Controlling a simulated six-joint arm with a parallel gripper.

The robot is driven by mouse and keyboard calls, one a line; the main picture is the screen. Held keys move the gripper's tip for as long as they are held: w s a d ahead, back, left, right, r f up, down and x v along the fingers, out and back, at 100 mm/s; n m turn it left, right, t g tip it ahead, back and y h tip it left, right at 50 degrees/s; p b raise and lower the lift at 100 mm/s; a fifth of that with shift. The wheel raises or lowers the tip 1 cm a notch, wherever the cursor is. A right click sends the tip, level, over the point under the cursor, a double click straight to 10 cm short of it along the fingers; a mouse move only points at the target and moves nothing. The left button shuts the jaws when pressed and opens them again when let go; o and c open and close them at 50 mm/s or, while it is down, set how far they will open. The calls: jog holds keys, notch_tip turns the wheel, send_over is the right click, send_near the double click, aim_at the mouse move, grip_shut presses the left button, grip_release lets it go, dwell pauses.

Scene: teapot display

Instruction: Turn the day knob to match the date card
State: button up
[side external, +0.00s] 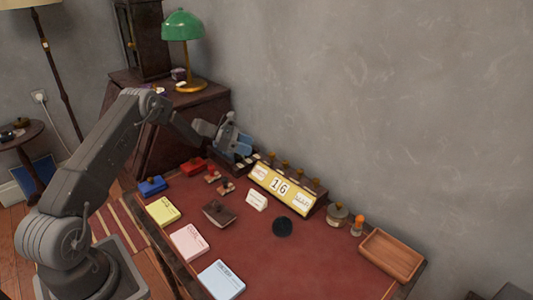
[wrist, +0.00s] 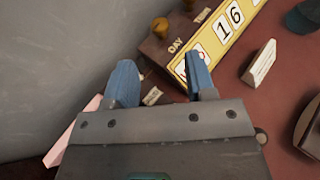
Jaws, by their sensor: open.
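The perpetual calendar (side external: 283,190) has a yellow face that reads 16, with text windows on either side too small to read. Several brass knobs stand along its top. In the wrist view, a knob (wrist: 160,28) stands beside a label reading DAY (wrist: 176,46). The left window is partly covered by my right finger. The white date card (side external: 257,200) stands in front of the calendar; it also shows in the wrist view (wrist: 260,63), its writing unreadable. My gripper (side external: 236,142) is open and empty, with blue fingers (wrist: 162,72), at the calendar's left end, apart from the DAY knob.
Rubber stamps (side external: 220,182), red and blue ink pads (side external: 152,186), and paper pads (side external: 190,243) lie left and front. A dark round item (side external: 282,227), a jar (side external: 337,216) and a wooden tray (side external: 390,256) are to the right. The wall is close behind.

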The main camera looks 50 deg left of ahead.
aim_at(267, 160)
jog(key=x, duration=0.8)
jog(key=shift+w, duration=0.1)
jog(key=c, duration=0.9)
